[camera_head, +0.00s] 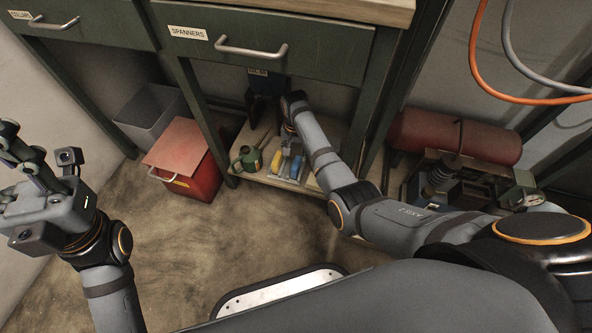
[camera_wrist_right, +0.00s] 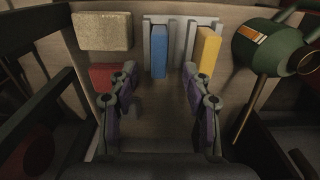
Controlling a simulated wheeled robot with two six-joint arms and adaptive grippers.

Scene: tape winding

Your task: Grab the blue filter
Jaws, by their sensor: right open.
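The blue filter (camera_head: 296,167) is a blue block on the low shelf under the bench. It also shows in the right wrist view (camera_wrist_right: 160,54), standing in a grey slotted holder beside a yellow block (camera_wrist_right: 207,54). My right gripper (camera_wrist_right: 159,76) is open and empty. Its two fingers point toward the blue filter, which shows between and beyond the fingertips, apart from them. In the head view my right arm reaches down to the shelf, and its gripper (camera_head: 287,142) is partly hidden and small. My left gripper (camera_head: 20,150) is raised at the left, away from the shelf; its opening is unclear.
A green oil can (camera_head: 247,158) stands left of the holder on the shelf (camera_head: 270,180). In the right wrist view, a beige block (camera_wrist_right: 102,31) and a red block (camera_wrist_right: 106,77) are at left. Bench legs flank the shelf. A red bin (camera_head: 187,160) stands on the floor.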

